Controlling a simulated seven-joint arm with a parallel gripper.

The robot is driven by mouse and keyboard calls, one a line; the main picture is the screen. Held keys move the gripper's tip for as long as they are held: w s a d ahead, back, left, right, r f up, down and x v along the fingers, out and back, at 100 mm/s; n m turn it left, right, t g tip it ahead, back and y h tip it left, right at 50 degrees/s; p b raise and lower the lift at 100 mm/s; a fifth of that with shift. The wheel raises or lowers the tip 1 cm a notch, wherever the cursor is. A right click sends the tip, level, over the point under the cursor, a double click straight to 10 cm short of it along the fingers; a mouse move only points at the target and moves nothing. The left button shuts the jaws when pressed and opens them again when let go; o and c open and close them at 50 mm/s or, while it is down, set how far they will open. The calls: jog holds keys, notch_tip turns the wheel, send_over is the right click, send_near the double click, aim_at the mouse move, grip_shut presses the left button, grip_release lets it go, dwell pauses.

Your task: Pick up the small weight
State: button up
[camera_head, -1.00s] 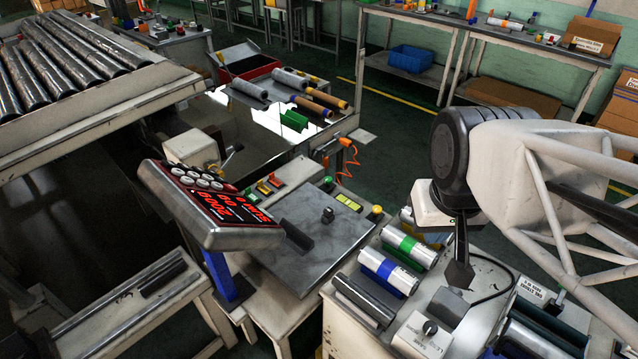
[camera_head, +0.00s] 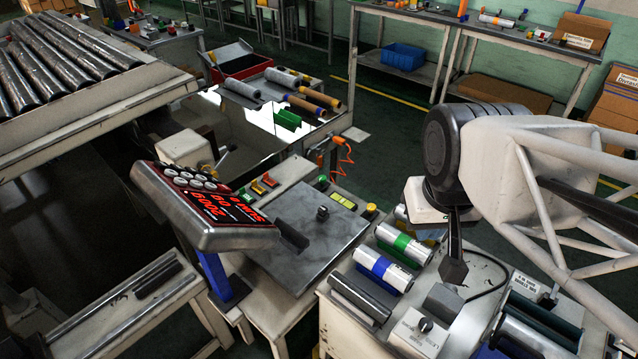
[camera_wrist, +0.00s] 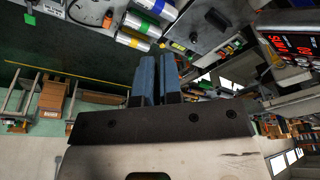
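The small weight (camera_head: 322,213) looks like a small dark knob-like piece standing on the grey metal plate (camera_head: 318,250) in the middle of the head view. My gripper (camera_head: 453,270) hangs pointing down to the right of the plate, well apart from the weight, over the bench with film rolls. In the wrist view, my gripper (camera_wrist: 157,58) shows two blue fingers with a narrow gap between them and nothing held. The grey plate shows at the top of the wrist view (camera_wrist: 205,38); a dark piece on it is too small to identify.
A tilted display panel (camera_head: 205,205) with red digits stands left of the plate. Rolls with green (camera_head: 403,243) and blue (camera_head: 382,268) bands lie between the plate and my gripper. A grey block (camera_head: 442,303) sits close below my gripper.

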jog(key=o, duration=1.2)
jog(key=shift+c, duration=0.2)
jog(key=n+g, duration=0.3)
jog(key=n, duration=0.6)
send_over(322, 208)
notch_tip(322, 208, down, 43)
jog(key=shift+s+d+r, duration=0.1)
jog(key=shift+d+r, duration=0.05)
jog(key=shift+r, duration=0.05)
jog(key=shift+f, duration=0.4)
